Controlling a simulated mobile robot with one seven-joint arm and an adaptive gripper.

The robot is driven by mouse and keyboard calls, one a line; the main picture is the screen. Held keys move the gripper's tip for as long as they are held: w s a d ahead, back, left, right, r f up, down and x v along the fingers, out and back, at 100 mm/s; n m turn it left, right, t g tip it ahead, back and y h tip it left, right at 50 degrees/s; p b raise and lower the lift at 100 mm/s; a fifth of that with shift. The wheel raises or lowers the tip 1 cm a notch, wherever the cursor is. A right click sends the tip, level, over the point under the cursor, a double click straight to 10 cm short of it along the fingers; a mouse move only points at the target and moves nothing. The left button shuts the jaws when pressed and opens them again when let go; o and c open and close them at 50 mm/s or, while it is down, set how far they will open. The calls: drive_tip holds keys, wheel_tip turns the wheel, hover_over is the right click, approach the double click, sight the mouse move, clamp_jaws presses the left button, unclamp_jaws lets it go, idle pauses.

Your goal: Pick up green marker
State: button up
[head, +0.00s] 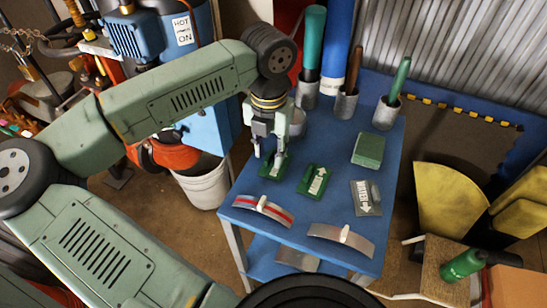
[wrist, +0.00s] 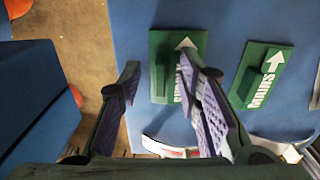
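Two green plates with white arrows and raised green grips lie flat on the blue table. The left plate (head: 273,178) is below my gripper (head: 268,155); the other plate (head: 314,181) is just right of it. In the wrist view my gripper (wrist: 160,72) is open and empty, its fingers apart. The left plate (wrist: 160,45) shows between and beyond the fingers, partly hidden by the right finger. I cannot tell whether a finger touches the left plate. Which green thing is the marker is not clear.
Cups at the back hold a teal rod (head: 314,38), a brown rod (head: 355,66) and a green rod (head: 400,78). A green block (head: 369,150), a grey WATER plate (head: 365,198) and two curved strips (head: 263,209) (head: 340,240) share the blue table (head: 300,218).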

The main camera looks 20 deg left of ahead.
clamp_jaws()
idle(0.3)
idle(0.3)
